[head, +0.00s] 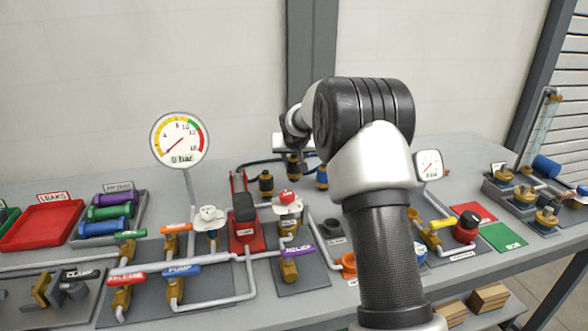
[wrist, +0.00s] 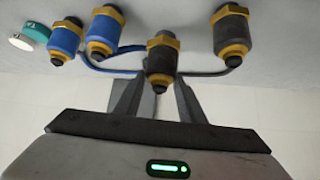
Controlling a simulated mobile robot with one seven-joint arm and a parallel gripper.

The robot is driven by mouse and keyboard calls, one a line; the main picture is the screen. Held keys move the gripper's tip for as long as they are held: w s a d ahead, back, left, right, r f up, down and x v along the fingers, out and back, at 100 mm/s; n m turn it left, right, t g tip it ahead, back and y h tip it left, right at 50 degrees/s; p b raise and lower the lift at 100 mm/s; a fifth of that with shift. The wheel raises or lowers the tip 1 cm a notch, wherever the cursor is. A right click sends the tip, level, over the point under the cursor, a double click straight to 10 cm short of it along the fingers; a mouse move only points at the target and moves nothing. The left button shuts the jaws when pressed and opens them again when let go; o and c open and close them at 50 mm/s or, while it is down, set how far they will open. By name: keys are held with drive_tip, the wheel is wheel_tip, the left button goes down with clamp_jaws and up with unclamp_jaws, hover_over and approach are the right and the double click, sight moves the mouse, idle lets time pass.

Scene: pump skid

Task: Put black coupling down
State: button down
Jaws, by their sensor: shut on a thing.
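A black coupling (wrist: 161,60) with a gold collar is between the fingertips of my gripper (wrist: 158,88) in the wrist view. In the head view the held black coupling (head: 294,170) shows below my gripper (head: 293,152), which is partly hidden by my arm. A second black coupling (wrist: 231,34) with a gold collar is to the right of it in the wrist view; it also shows in the head view (head: 266,184). I cannot tell whether the held coupling touches the bench.
Two blue couplings (wrist: 105,33) (wrist: 65,38) are to the left in the wrist view, with hoses behind.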

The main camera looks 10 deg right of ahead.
sight(294, 166)
wheel_tip(294, 166, down, 3)
drive_tip(key=shift+f, duration=0.2)
drive_tip(key=shift+f+b, duration=0.15)
drive_tip(key=shift+b, duration=0.2)
drive_tip(key=shift+f, duration=0.15)
drive_tip(key=c, duration=1.2)
unclamp_jaws()
drive_tip(key=shift+o, duration=0.2)
